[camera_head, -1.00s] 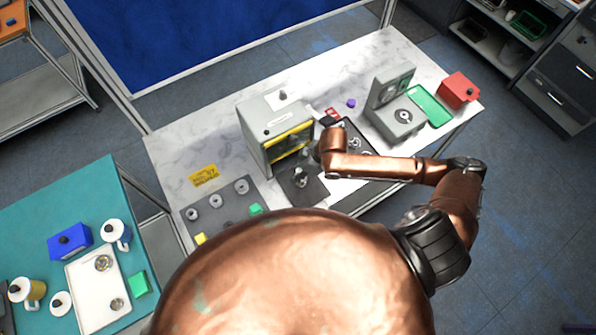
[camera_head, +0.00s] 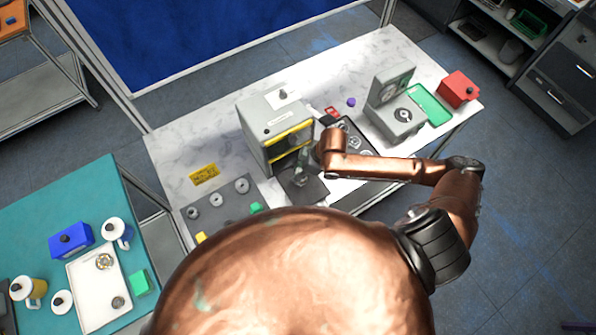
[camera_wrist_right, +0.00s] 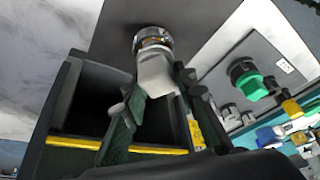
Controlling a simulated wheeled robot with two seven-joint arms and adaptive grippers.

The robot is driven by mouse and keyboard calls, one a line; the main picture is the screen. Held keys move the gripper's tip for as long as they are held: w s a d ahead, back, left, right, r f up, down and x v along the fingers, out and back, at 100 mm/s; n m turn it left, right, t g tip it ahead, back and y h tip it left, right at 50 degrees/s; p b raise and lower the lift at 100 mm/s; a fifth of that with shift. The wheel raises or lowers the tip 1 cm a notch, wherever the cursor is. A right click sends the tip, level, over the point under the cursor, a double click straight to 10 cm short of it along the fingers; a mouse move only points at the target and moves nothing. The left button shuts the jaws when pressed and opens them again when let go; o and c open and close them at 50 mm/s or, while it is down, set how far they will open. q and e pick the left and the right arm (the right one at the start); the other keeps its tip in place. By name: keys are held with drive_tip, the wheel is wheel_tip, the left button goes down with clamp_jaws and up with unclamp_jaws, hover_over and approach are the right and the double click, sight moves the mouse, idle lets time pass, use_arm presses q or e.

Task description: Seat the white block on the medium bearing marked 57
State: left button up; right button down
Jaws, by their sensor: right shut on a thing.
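The white block (camera_wrist_right: 155,74) is held between the fingers of my right gripper (camera_wrist_right: 152,98). The bearing is on a dark plate (camera_head: 316,192) in front of the grey machine (camera_head: 262,140). In the head view my right gripper (camera_head: 304,160) is low over this plate, and it hides most of the block and bearing. No number 57 is readable. My left gripper is not in view.
The machine's open front with yellow edges (camera_wrist_right: 75,143) is close beside my right gripper. A grey board (camera_head: 215,212) with several round parts lies to the left. A grey fixture (camera_head: 393,118), a green tray (camera_head: 428,107) and a red box (camera_head: 458,90) stand to the right.

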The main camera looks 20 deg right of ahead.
drive_tip(key=shift+f+p, duration=0.35)
drive_tip(key=shift+f, duration=0.25)
idle(0.4)
drive_tip(key=c, duration=1.5)
unclamp_jaws()
drive_tip(key=shift+o, duration=0.3)
drive_tip(key=shift+o, duration=1.4)
wheel_tip(320, 180, up, 5)
drive_tip(key=p, duration=0.5)
drive_tip(key=shift+p, duration=0.4)
wheel_tip(320, 180, up, 3)
drive_tip(key=shift+f+p, duration=0.2)
drive_tip(key=shift+p, duration=0.85)
drive_tip(key=shift+f, duration=0.1)
